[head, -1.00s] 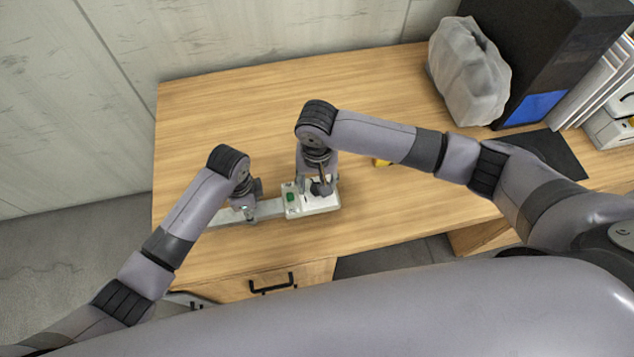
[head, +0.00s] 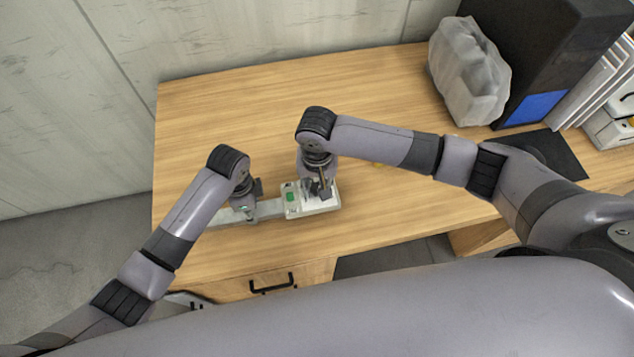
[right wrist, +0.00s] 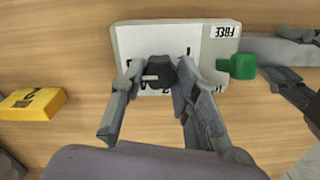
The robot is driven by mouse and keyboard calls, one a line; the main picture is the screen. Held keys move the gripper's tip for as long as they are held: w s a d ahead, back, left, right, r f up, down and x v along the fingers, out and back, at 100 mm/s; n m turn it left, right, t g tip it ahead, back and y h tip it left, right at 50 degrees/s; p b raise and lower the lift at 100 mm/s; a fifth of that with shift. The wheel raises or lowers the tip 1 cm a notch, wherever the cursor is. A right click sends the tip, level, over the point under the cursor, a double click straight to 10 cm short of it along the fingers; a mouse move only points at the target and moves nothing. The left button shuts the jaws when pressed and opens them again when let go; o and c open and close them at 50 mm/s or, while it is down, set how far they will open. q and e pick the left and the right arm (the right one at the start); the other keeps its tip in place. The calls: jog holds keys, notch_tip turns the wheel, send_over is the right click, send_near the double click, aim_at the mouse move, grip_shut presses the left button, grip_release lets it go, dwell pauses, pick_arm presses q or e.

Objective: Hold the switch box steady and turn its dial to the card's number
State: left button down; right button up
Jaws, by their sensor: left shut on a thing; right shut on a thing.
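The switch box (head: 293,208) lies on the desk, with a pale face, a green knob (right wrist: 243,67) and a "FREE" label. A grey bar (head: 268,208) extends from its left side in the head view. My left gripper (head: 250,214) is shut on this bar. My right gripper (right wrist: 158,76) is above the box, its fingers closed on either side of the dark dial (right wrist: 161,73). A light mark on the dial points left in the wrist view. The fingers hide some printed numbers. The yellow card (right wrist: 32,103) lies beside the box; its number looks like 2.
The wooden desk (head: 230,110) is clear behind the box. A grey wrapped bundle (head: 468,75), a black case (head: 545,60) and a dark mat (head: 555,160) are at the right. The desk's left and front edges are near the arms.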

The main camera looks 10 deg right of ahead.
jog(key=c, duration=0.3)
